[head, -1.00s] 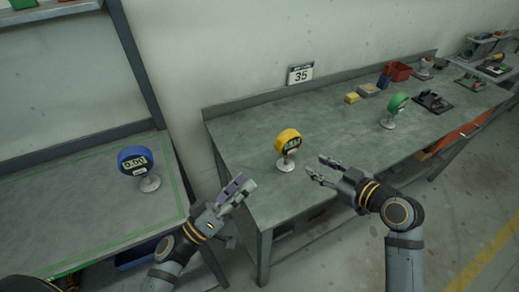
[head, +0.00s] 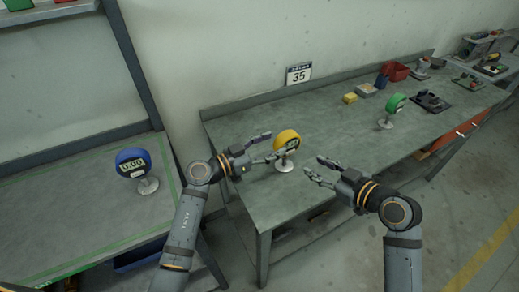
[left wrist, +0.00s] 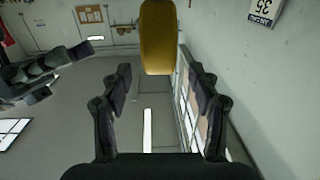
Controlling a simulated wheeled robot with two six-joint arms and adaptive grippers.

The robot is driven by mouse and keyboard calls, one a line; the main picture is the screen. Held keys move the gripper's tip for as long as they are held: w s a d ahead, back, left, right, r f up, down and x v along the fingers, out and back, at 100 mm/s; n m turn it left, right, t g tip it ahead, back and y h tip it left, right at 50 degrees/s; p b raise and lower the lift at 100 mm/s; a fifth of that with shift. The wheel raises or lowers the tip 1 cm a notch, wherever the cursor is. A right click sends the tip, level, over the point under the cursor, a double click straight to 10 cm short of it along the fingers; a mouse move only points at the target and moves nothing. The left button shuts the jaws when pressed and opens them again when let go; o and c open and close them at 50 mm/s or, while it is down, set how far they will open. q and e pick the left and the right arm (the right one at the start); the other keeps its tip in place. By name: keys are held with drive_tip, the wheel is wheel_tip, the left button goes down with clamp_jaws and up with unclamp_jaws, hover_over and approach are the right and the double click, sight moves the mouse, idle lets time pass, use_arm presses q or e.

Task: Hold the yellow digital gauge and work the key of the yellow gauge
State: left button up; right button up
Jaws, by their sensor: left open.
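The yellow digital gauge (head: 288,140) stands upright on a small round foot on the grey workbench (head: 330,120). My left gripper (head: 276,146) is open, with its fingers pointing right at the gauge's left side. In the left wrist view the yellow gauge (left wrist: 158,38) is edge-on, just beyond and between the open fingertips (left wrist: 158,78). The gauge's key cannot be made out. My right gripper (head: 314,169) is open and empty, to the right of the gauge and apart from it, with its fingers pointing left.
A blue gauge (head: 133,162) stands on the left bench. A green gauge (head: 394,104) stands farther right on the workbench. Yellow and grey blocks (head: 350,98), a red bin (head: 398,72) and other parts lie toward the back right. A sign (head: 299,75) reading 35 is on the wall.

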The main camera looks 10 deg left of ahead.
sight(288, 138)
use_arm(q)
drive_tip(key=x, duration=0.6)
drive_tip(key=shift+d, duration=0.1)
clamp_jaws()
use_arm(e)
clamp_jaws()
idle(1.3)
